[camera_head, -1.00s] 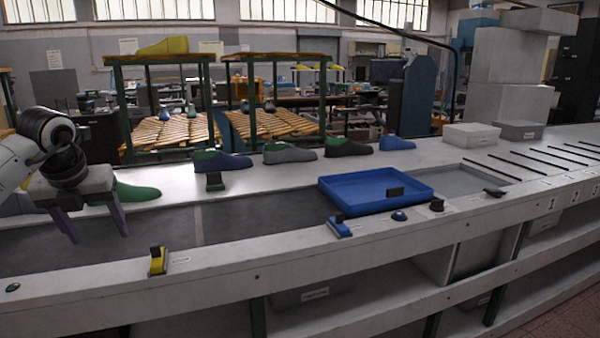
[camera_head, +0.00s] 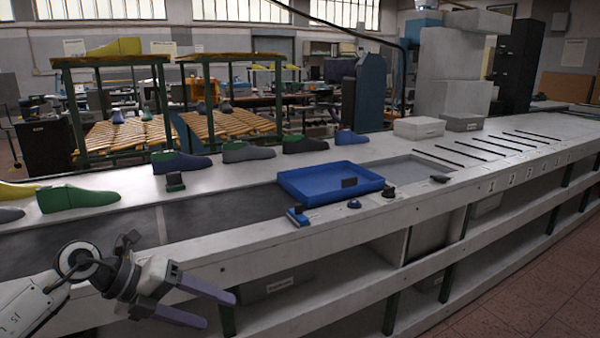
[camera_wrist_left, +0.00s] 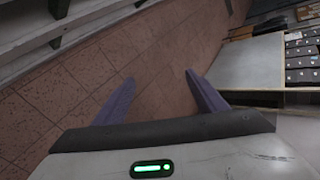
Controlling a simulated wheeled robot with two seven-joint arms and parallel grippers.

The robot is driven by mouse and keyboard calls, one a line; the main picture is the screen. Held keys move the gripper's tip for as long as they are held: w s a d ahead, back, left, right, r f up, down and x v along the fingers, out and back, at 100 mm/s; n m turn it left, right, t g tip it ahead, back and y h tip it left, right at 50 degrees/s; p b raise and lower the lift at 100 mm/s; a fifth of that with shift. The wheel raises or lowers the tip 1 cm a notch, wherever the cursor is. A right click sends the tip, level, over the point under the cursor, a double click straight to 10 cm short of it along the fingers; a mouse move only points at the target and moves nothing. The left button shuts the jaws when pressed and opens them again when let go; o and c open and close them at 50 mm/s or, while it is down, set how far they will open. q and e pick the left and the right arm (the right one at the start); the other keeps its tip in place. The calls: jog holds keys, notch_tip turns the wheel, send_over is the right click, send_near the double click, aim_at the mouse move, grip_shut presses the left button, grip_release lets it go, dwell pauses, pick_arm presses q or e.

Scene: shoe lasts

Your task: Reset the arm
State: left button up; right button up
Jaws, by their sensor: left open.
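My left gripper (camera_head: 208,306) is at the lower left of the head view, in front of the bench's near side. Its two purple-grey fingers are apart with nothing between them and point to the right. In the left wrist view the open fingers (camera_wrist_left: 160,95) show over the tiled floor (camera_wrist_left: 90,70). My right gripper is not in view.
The long bench (camera_head: 330,225) holds a blue tray (camera_head: 300,186) and a row of shoe lasts, among them a green one (camera_head: 78,198) and a blue one (camera_head: 350,137). Shelves run under the bench. Floor (camera_head: 530,255) is clear at right.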

pick_arm(q)
jog(key=s+d+n+t+h, duration=0.5)
jog(key=d+n+t+h, duration=0.2)
jog(key=d+n, duration=0.4)
jog(key=s+a+f+n+t+y, duration=0.1)
jog(key=s+a+f+n+y, duration=0.25)
jog(key=f+n, duration=0.2)
jog(key=s+a+f+n+t+y, duration=0.1)
jog(key=s+a+f+n+y, duration=0.1)
jog(key=f+n+y, duration=0.3)
jog(key=s+a+f+n+t+y, duration=0.1)
jog(key=s+a+f+n+y, duration=0.15)
jog(key=f+n, duration=0.4)
jog(key=s+a+f+n+g+y, duration=0.1)
jog(key=s+f+n+g, duration=0.3)
jog(key=s+f, duration=0.7)
jog(key=s+g+y, duration=0.1)
jog(key=s, duration=0.1)
jog(key=shift+s+f, duration=0.4)
